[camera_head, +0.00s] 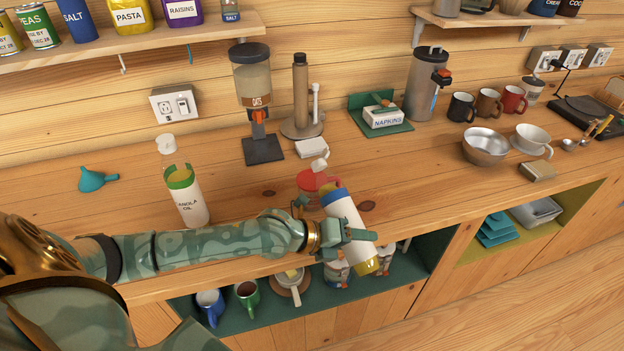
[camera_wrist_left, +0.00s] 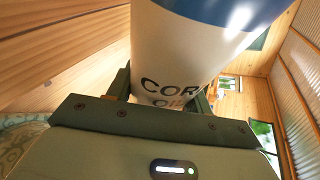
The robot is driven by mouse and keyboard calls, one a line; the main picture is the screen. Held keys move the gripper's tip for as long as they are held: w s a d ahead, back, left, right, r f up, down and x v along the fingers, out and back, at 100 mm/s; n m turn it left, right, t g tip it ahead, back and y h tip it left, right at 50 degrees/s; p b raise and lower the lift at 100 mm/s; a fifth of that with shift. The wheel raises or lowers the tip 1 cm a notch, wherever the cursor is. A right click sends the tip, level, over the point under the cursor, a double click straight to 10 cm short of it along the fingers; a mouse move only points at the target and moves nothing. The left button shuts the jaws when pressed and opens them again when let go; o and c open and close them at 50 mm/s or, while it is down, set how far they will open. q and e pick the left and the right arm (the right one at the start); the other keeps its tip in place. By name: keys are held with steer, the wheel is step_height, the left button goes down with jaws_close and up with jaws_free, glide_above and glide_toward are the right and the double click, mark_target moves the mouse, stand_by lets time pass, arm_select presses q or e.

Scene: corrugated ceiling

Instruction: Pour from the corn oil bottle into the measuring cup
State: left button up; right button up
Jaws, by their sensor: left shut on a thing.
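My right gripper is out of view.
An oats dispenser (camera_head: 252,95), paper towel holder (camera_head: 301,95) and napkin box (camera_head: 383,116) stand behind.

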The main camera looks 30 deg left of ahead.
mark_target(360, 226)
arm_select(q)
steer(key=shift+s+d+f+n+h+b, duration=0.25)
steer(key=shift+d+f+n+h+b, duration=0.2)
steer(key=shift+b, duration=0.65)
stand_by(1.6)
steer(key=shift+w+a+r+n+g+h+b, duration=0.15)
steer(key=shift+r+n+h+b, duration=0.1)
steer(key=shift+r, duration=0.4)
steer(key=shift+s+r+n+g+h+b, duration=0.1)
steer(key=shift+r+n+b, duration=0.15)
steer(key=shift+r, duration=0.4)
steer(key=shift+w+a+r+n+g+h+b, duration=0.1)
steer(key=shift+r+n+g+h+b, duration=0.15)
steer(key=shift+r, duration=0.4)
stand_by(0.5)
steer(key=shift+r+n+h+b, duration=0.45)
steer(key=shift+r+b, duration=0.75)
steer(key=shift+r, duration=0.2)
stand_by(1.4)
